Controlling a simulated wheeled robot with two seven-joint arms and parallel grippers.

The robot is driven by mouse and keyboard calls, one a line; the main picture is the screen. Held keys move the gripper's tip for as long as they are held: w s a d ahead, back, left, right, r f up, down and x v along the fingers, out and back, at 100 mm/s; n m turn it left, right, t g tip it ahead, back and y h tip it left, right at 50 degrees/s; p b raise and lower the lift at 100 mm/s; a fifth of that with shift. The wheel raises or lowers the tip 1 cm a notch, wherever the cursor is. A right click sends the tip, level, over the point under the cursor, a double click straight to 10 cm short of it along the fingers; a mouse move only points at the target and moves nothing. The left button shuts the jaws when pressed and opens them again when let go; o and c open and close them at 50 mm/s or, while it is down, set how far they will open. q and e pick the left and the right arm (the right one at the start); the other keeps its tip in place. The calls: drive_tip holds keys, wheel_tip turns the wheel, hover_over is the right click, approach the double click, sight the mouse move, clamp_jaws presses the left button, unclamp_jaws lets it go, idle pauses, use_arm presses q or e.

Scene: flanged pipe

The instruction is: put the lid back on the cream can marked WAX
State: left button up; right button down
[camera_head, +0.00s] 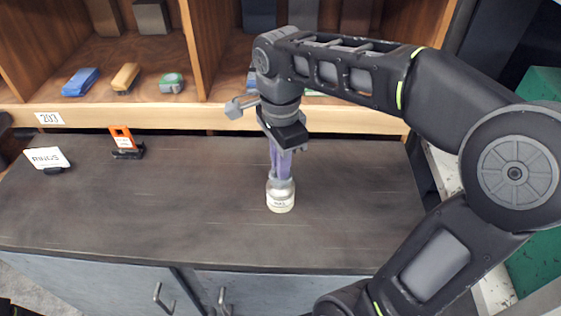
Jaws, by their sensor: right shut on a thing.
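The cream can (280,203) stands upright on the dark counter, with small lettering on its front that is too small to read surely. A grey metal lid (281,184) is at the top of the can. My right gripper (281,172) comes down from above, its purple fingers shut on the lid at the can's mouth. I cannot tell whether the lid is fully seated or just touching the rim. My left gripper does not show.
The dark counter (120,210) is clear around the can. An orange-and-white card holder (123,140) and a white sign (47,158) stand at the left. Behind is a wooden shelf (130,108) with a blue block (80,82), a brush (126,77) and a green-grey item (171,83).

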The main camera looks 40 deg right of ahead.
drive_tip(key=c, duration=1.4)
unclamp_jaws()
drive_tip(key=shift+o, duration=0.2)
drive_tip(key=o, duration=0.4)
drive_tip(key=shift+o, duration=0.2)
drive_tip(key=shift+r, duration=0.15)
drive_tip(key=shift+r+p, duration=2)
drive_tip(key=shift+r, duration=0.4)
drive_tip(key=shift+r+p, duration=0.8)
drive_tip(key=shift+r, duration=0.2)
